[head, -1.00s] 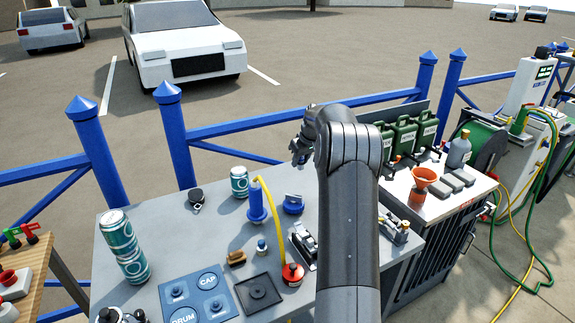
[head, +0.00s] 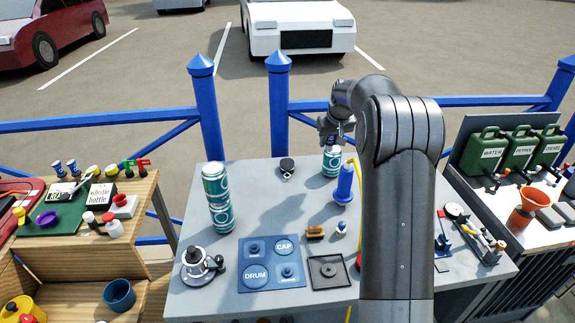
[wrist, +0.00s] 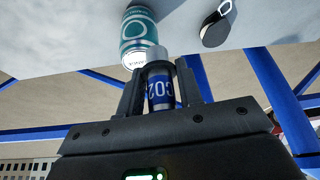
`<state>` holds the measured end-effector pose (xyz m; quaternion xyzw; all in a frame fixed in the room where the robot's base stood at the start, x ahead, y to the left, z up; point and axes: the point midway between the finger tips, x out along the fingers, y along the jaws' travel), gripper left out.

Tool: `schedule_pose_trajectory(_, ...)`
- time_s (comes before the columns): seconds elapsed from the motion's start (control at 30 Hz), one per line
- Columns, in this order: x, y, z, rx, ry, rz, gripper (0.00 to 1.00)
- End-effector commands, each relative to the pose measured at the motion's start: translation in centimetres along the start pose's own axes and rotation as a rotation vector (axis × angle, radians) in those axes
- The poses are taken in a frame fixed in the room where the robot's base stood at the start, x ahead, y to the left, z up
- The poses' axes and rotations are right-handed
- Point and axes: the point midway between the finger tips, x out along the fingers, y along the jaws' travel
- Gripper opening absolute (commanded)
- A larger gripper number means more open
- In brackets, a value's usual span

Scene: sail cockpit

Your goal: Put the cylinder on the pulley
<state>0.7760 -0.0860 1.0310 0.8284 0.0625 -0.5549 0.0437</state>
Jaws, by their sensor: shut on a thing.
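My gripper (wrist: 165,95) is shut on a small blue cylinder (wrist: 160,90) marked "CO2", with a grey top, in the wrist view. In the head view my gripper (head: 335,132) is above the back of the grey table, just over a teal can (head: 331,162). The same can (wrist: 139,35) is close beyond the cylinder in the wrist view; I cannot tell if they touch. A small black block with a metal ring, which looks like the pulley (head: 287,166), lies left of the can. It also shows in the wrist view (wrist: 215,28).
Two stacked teal cans (head: 218,200) stand left on the table (head: 260,205). A blue pump (head: 344,184), a blue DRUM/CAP board (head: 270,262), a black square plate (head: 329,271) and a winch (head: 200,265) are nearer. Blue fence posts rise behind.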

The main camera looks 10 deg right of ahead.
Motion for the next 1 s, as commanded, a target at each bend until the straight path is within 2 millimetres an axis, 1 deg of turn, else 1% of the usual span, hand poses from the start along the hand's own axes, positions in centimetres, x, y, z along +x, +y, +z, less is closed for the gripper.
schedule_pose_trajectory(0.03, -0.1, -1.1, -0.2, -0.005, 0.001, -0.001, 0.08)
schedule_pose_trajectory(0.07, -0.1, -1.6, -0.3, -0.005, 0.001, -0.001, 0.08)
schedule_pose_trajectory(0.17, -0.1, -2.6, -0.5, -0.005, 0.002, -0.002, 0.08)
schedule_pose_trajectory(0.27, 0.8, -3.8, -0.8, -0.006, 0.001, -0.004, 0.08)
schedule_pose_trajectory(0.37, 2.4, -5.5, -1.5, -0.008, 0.002, -0.005, 0.08)
schedule_pose_trajectory(0.5, 4.9, -8.2, -2.5, -0.008, 0.001, -0.005, 0.08)
schedule_pose_trajectory(0.7, 7.9, -11.1, -3.8, -0.007, 0.003, -0.003, 0.08)
schedule_pose_trajectory(0.83, 8.8, -12.0, -4.2, -0.005, 0.003, -0.002, 0.08)
schedule_pose_trajectory(0.93, 9.2, -12.2, -4.2, -0.005, 0.003, -0.002, 0.08)
schedule_pose_trajectory(1.0, 9.8, -12.2, -3.9, -0.004, 0.001, -0.003, 0.08)
